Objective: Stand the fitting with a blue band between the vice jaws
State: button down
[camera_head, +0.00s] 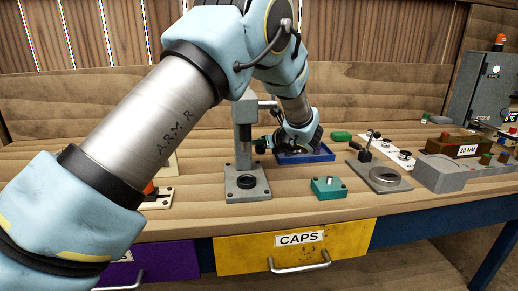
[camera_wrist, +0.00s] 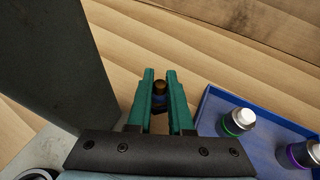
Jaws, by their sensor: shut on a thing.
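My gripper (camera_wrist: 160,80) has teal fingers shut on a fitting with a blue band (camera_wrist: 160,100). The fitting has a brown top and a dark blue side, and its lower part is hard to make out. In the head view my gripper (camera_head: 262,144) is small and dark, just right of a grey press column, and the fitting cannot be made out there. I cannot tell for sure which fixture is the vice. A teal block (camera_head: 328,188) with a pale upright piece in its middle stands on the bench front.
A grey press (camera_head: 245,180) stands close left of my gripper. A blue tray (camera_wrist: 258,108) lies right, holding fittings with a green band (camera_wrist: 238,121) and a purple band (camera_wrist: 299,154).

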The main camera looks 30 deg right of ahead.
aim_at(263, 150)
jog(key=f, duration=0.1)
jog(key=f+p, duration=0.1)
jog(key=f, duration=0.1)
jog(key=shift+w, duration=0.25)
jog(key=shift+f, duration=0.2)
jog(key=shift+f, duration=0.2)
jog(key=c, duration=0.8)
grip_release()
jog(key=shift+r, duration=0.15)
